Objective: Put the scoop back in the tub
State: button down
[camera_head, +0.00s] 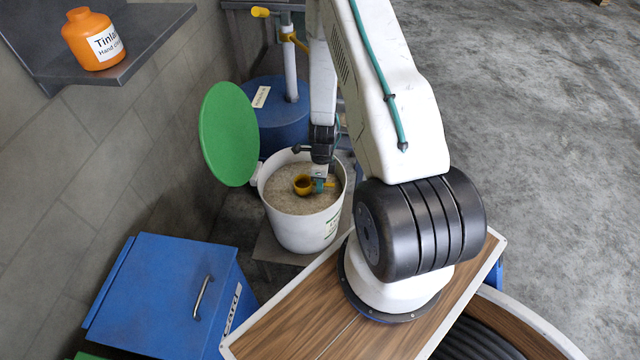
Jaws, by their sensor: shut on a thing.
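The white tub (286,232) stands on a low grey stand, nearly full of a beige granular material (291,202). Its green lid (229,134) is swung open at the left rim. My gripper (319,183) reaches down into the tub mouth from above and is shut on the scoop by the handle. My wrist partly hides the tub's back rim.
A blue drum (277,125) with a pump stands behind the tub. A blue box with a handle (165,290) is at lower left. An orange bottle (93,40) sits on a grey wall shelf (150,50). Open concrete floor (540,140) lies to the right.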

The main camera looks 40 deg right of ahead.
jog(key=shift+f, duration=0.15)
jog(key=c, duration=1.5)
grip_release()
notch_tip(320, 180, up, 12)
jog(key=w+d, duration=0.1)
jog(key=d, duration=0.1)
jog(key=a+r+n, duration=0.4)
jog(key=r, duration=0.5)
jog(key=a+r+n+t, duration=0.1)
jog(key=a+r+n, duration=0.2)
jog(key=r+n, duration=0.35)
jog(key=a+r+n, duration=0.3)
jog(key=a+r, duration=0.1)
jog(key=r, duration=0.6)
jog(key=s+a+r+n, duration=0.3)
jog(key=s+r+n, duration=0.2)
jog(key=s, duration=0.1)
jog(key=s+a+r+n+t+h, duration=0.1)
jog(key=s+a+r+n, duration=0.2)
jog(key=s+r+n, duration=0.2)
jog(key=s+a+r+n, duration=0.3)
jog(key=s+r+n, duration=0.1)
jog(key=s, duration=0.4)
jog(key=shift+s+a+r+n+h, duration=0.1)
jog(key=shift+a+r+n+h, duration=0.15)
jog(key=shift+r+n+h, duration=0.25)
